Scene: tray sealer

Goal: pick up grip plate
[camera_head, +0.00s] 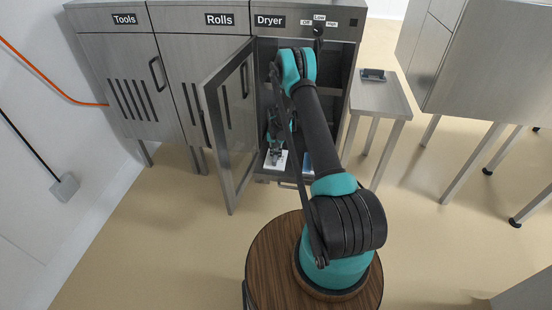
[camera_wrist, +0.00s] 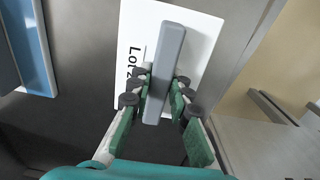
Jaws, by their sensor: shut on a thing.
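The grip plate appears as a white plate (camera_wrist: 197,50) with a long grey bar (camera_wrist: 172,48) across its middle and dark "Lot" lettering partly covered by a finger. In the head view the white plate (camera_head: 281,161) lies low inside the open Dryer cabinet. My gripper (camera_wrist: 160,97) is shut on the grey bar, one finger on each side. It also shows in the head view (camera_head: 276,152), reaching down inside the cabinet just above the plate. I cannot tell whether the plate still touches the surface below it.
The Dryer's door (camera_head: 232,120) stands open to the left of my arm. A blue item with a white edge (camera_wrist: 33,45) lies left of the plate in the wrist view. A side table (camera_head: 382,97) with a small dark item (camera_head: 373,75) stands right of the cabinet.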

